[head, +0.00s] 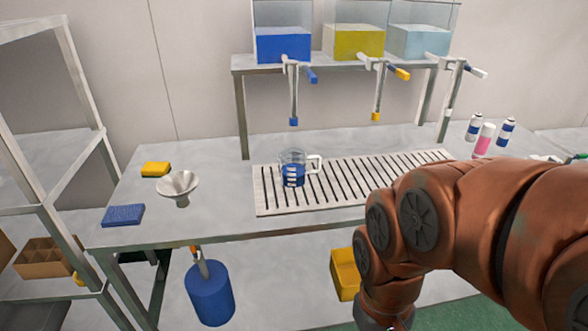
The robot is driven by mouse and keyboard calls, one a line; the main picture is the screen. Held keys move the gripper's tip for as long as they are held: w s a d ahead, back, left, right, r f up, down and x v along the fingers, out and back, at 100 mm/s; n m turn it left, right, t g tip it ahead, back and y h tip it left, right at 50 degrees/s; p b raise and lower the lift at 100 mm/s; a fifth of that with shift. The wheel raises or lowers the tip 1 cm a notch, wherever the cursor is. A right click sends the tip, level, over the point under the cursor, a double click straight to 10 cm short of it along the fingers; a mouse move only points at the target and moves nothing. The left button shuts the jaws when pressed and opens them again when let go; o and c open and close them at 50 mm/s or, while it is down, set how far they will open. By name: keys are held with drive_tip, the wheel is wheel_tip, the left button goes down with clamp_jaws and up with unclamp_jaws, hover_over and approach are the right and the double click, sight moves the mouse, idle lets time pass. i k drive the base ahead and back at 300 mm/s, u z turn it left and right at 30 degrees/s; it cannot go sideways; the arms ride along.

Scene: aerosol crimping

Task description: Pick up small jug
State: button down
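The small jug (293,170) is clear with a white handle on its right side and holds blue liquid. It stands upright on the slatted drain grate (268,202) on the table, near the grate's left end and below the blue tank's tap. My orange-brown arm reaches in from the right and bends down in front of the table's front edge. My gripper is out of the frame below, so its fingers are hidden.
A rack above the grate carries a blue tank (283,45), a yellow tank (355,41) and a pale tank (418,41), with hanging taps. A metal funnel (178,185), blue sponge (123,215) and yellow sponge (155,169) lie left. Spray cans (506,130) stand right.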

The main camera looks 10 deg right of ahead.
sight(293, 171)
drive_tip(key=z, duration=1.45)
drive_tip(key=i, duration=0.8)
drive_tip(key=u, duration=2.7)
